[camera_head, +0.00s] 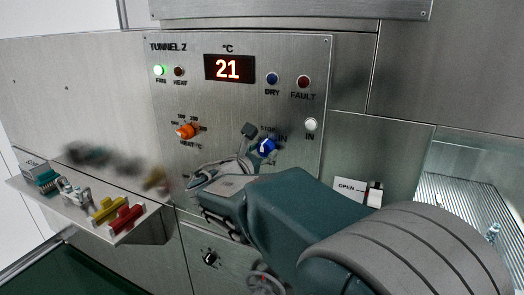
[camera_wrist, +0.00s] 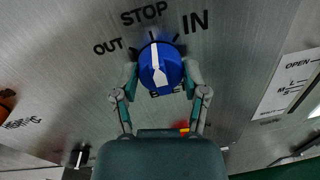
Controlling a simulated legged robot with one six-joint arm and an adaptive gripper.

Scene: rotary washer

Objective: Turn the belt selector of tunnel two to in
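The belt selector is a round blue knob (camera_wrist: 161,66) with a white pointer bar, on the metal panel labelled TUNNEL 2. In the wrist view its pointer is aimed up at the STOP mark, with OUT to the left and IN to the right. The knob (camera_head: 267,146) also shows in the head view, partly covered by my arm. My gripper (camera_wrist: 160,76) is at the knob, one finger on each side of it. The fingers are spread, with narrow gaps seeming to show beside the knob; contact is hard to tell. The label below the knob is partly hidden.
An orange knob (camera_head: 186,131) is left of the selector. The white IN lamp (camera_head: 311,124) is at right. A shelf (camera_head: 150,222) with tools juts out at lower left.

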